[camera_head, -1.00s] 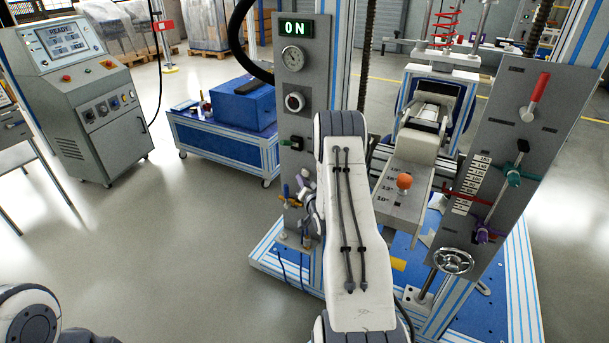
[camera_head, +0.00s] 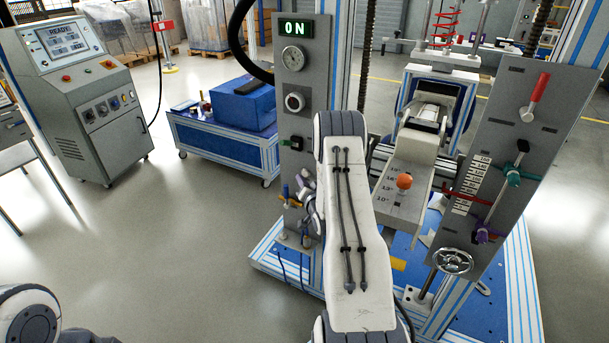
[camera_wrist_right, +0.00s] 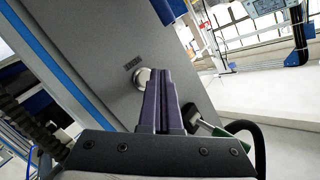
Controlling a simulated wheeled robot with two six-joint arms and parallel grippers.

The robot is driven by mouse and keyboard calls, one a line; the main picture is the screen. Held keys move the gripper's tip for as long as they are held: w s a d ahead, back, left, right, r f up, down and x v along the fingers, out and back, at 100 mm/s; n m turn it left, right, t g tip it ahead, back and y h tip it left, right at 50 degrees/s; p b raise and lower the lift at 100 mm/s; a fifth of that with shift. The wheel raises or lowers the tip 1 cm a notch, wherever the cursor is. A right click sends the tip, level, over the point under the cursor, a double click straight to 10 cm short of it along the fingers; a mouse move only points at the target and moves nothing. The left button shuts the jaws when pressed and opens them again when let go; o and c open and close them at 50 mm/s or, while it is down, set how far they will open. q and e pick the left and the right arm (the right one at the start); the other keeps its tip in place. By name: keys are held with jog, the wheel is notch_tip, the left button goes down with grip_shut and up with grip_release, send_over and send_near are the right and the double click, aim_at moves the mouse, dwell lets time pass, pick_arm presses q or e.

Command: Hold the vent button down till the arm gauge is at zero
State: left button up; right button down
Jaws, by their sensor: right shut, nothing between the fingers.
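My right gripper (camera_wrist_right: 160,78) is shut and empty, its dark purple fingers pointing at a grey panel. A round silver button (camera_wrist_right: 142,77) with a small label shows beside and partly behind the fingertips; I cannot tell whether they touch or press it. In the head view my right gripper (camera_head: 307,184) is at the lower part of the grey control panel (camera_head: 291,122), partly hidden by my white forearm. A round dial gauge (camera_head: 293,58) sits high on this panel; its needle is too small to read. My left gripper is out of view.
A green ON display (camera_head: 296,28) tops the panel. A round knob-like fitting (camera_head: 294,102), a green switch (camera_head: 294,143) and a blue handle (camera_head: 285,191) are on it. A slanted lever panel (camera_head: 512,160) stands at the right.

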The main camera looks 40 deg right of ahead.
jog(key=shift+d, duration=0.1)
dwell(0.5)
jog(key=shift+w+d, duration=0.2)
jog(key=shift+d, duration=0.1)
jog(key=shift+w+d+b, duration=0.1)
jog(key=shift+d+b, duration=0.3)
dwell(1.4)
dwell(3.5)
jog(key=shift+s+a, duration=0.3)
jog(key=shift+a, duration=0.5)
jog(key=shift+s+a+p, duration=0.1)
jog(key=shift+s+a, duration=0.2)
jog(key=shift+a, duration=0.45)
jog(key=shift+s+a+p, duration=0.1)
jog(key=shift+s+a, duration=0.25)
jog(key=shift+a, duration=0.45)
jog(key=shift+s+a+p, duration=0.1)
jog(key=shift+s+a, duration=0.2)
jog(key=shift+a, duration=0.45)
